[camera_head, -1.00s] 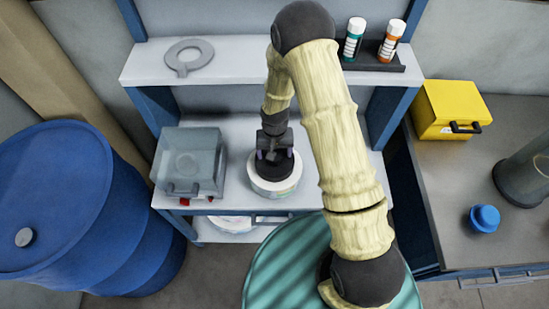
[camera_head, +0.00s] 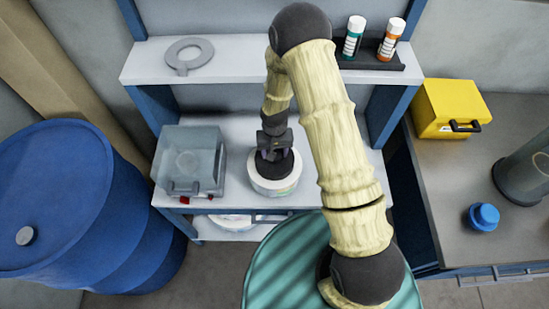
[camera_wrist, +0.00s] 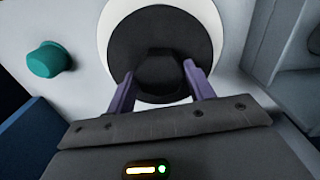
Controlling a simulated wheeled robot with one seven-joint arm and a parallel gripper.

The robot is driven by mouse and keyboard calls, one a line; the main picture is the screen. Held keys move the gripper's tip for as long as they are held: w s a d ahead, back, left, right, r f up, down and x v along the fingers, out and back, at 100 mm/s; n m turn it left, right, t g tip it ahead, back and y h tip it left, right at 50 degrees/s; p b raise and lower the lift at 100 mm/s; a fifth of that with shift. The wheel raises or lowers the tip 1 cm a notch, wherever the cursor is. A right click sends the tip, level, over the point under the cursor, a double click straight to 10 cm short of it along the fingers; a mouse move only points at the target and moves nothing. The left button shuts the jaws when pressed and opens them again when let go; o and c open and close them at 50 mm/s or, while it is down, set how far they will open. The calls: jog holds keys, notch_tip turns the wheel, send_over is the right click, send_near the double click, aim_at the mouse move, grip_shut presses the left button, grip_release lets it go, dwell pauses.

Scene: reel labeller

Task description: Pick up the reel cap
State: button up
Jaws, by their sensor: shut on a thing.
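The reel cap (camera_head: 277,168) is a black disc with a raised dark knob. It lies on the white reel (camera_head: 273,188) on the bench, in the middle of the head view. In the wrist view the cap (camera_wrist: 160,28) sits inside the white ring of the reel (camera_wrist: 108,22). My gripper (camera_wrist: 160,78) is shut on the cap's knob, with one purple finger on each side. In the head view my gripper (camera_head: 272,154) reaches down onto the cap from above. I see no gap between cap and reel.
A grey translucent box (camera_head: 190,160) stands left of the reel. The upper shelf (camera_head: 235,62) holds a grey ring (camera_head: 170,58) and two capped bottles. A blue drum (camera_head: 75,220) is at left; a yellow box (camera_head: 449,108) and blue knob-like piece (camera_head: 484,216) are on the right counter.

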jog(key=shift+r, duration=0.15)
notch_tip(320, 180, up, 10)
jog(key=b, duration=0.2)
dwell(0.4)
dwell(0.5)
notch_tip(320, 180, up, 7)
jog(key=p, duration=0.5)
dwell(0.7)
jog(key=shift+f, duration=0.2)
jog(key=w+d+f, duration=0.1)
jog(key=d+f, duration=1.1)
jog(key=d, duration=0.1)
jog(key=shift+w+d+f+m, duration=0.3)
jog(key=shift+w+f+m, duration=0.1)
